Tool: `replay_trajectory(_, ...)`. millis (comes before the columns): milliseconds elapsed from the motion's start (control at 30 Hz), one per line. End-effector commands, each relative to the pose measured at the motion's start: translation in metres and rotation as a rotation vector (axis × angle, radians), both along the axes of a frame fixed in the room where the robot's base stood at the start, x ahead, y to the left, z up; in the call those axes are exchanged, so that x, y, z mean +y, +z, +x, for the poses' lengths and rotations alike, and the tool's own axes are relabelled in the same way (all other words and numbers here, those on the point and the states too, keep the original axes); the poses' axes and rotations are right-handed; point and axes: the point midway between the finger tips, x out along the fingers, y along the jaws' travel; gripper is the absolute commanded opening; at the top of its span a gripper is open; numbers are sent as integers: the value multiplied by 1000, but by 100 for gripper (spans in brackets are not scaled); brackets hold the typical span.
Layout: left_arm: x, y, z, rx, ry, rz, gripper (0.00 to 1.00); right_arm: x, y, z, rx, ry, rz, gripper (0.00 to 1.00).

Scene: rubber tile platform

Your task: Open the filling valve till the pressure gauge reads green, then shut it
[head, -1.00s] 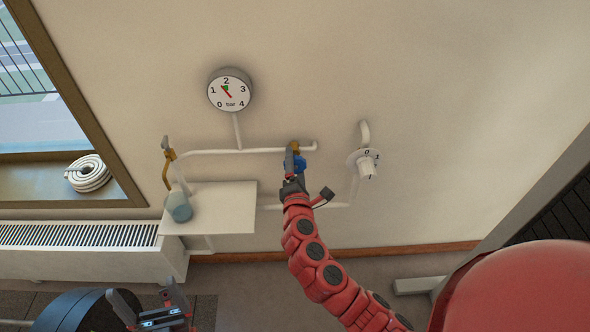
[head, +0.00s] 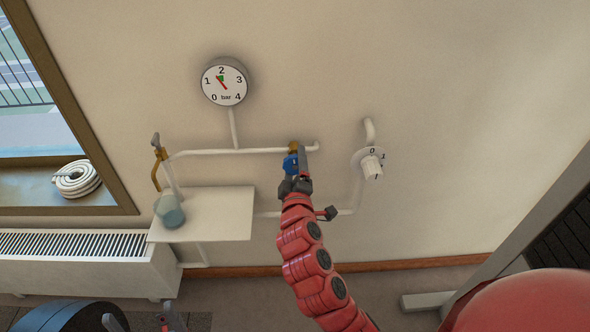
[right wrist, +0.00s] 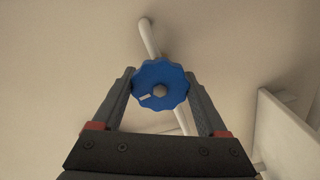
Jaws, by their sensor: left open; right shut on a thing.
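The round pressure gauge (head: 224,83) hangs on the wall, marked 0 to 4 bar. Its green band (head: 220,77) lies just below the 2, and the red needle points up and left, at or just beside the band's left edge. The blue valve handwheel (head: 290,164) sits on the pipe right of the gauge; its white mark points lower left in the right wrist view (right wrist: 160,86). My right gripper (head: 297,168) is shut on the handwheel, a finger on each side. My left gripper (head: 142,324) is open and empty, partly cut off at the bottom edge.
A brass tap (head: 158,160) with a grey lever stands left, above a bluish container (head: 170,209) on a white shelf (head: 215,215). A white knob marked 0 and 1 (head: 371,166) is on the wall to the right. A radiator (head: 90,265) is lower left.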

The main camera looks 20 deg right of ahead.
Motion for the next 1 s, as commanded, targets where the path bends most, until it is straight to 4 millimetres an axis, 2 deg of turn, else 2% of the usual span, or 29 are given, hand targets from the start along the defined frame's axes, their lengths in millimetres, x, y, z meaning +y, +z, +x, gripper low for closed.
replay_trajectory(33,0,-5,0,0,0,0,100,-1,-3,0,-5,-2,26,20)
replay_trajectory(333,0,-13,0,0,0,0,100,-1,-2,0,-32,-3,124,20)
replay_trajectory(867,0,-14,0,0,0,0,100,0,-2,0,-37,-2,143,20)
replay_trajectory(900,0,-14,0,0,0,0,100,0,-2,0,-37,-1,142,83)
replay_trajectory(1000,0,-14,0,0,0,0,100,0,-1,0,-38,-2,142,100)
